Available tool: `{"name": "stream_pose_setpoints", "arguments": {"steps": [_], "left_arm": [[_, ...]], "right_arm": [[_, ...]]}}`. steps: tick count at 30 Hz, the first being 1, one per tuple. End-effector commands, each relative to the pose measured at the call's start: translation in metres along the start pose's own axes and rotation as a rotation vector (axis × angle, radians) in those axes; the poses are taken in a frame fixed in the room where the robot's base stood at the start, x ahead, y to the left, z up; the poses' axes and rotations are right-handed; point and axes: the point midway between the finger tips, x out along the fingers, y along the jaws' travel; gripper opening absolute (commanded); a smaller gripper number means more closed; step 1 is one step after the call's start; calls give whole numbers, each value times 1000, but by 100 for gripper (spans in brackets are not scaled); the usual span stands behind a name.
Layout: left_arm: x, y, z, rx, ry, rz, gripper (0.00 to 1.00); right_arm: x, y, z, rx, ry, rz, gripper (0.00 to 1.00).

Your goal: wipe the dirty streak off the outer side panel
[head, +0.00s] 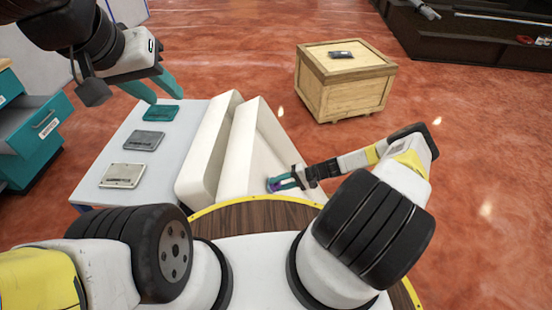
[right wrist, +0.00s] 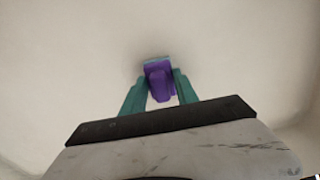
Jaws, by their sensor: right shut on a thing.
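My right gripper (head: 283,183) is shut on a small purple block with a teal top (right wrist: 158,82), perhaps a sponge. In the right wrist view, the teal fingers (right wrist: 160,94) clasp its two sides. The block is at or very near a plain off-white panel (right wrist: 70,60); I cannot tell for certain whether it touches. In the head view, the white dispenser body (head: 236,150) stands in front of me, with the gripper at its right side panel (head: 262,155). No dirty streak can be made out. My left gripper (head: 166,97) is open and empty, above the table's far end.
A pale table (head: 108,155) at left carries a teal plate (head: 160,113), a grey plate (head: 143,140) and a beige plate (head: 122,176). A wooden crate (head: 343,85) stands beyond. Teal drawers (head: 38,140) are at far left. The red floor at right is clear.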

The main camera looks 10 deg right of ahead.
Motion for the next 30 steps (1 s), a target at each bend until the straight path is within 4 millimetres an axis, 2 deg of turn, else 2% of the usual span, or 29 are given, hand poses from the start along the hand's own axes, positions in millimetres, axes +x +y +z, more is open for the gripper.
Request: {"name": "stream_pose_setpoints", "arguments": {"steps": [9,21,30], "left_arm": [[0,0,0,0,0,0,36],[0,0,0,0,0,0,36],[0,0,0,0,0,0,36]], "right_arm": [[4,0,-2,0,1,0,3],[3,-4,-34,-1,1,1,3],[5,-5,-39,1,0,-1,3]]}}
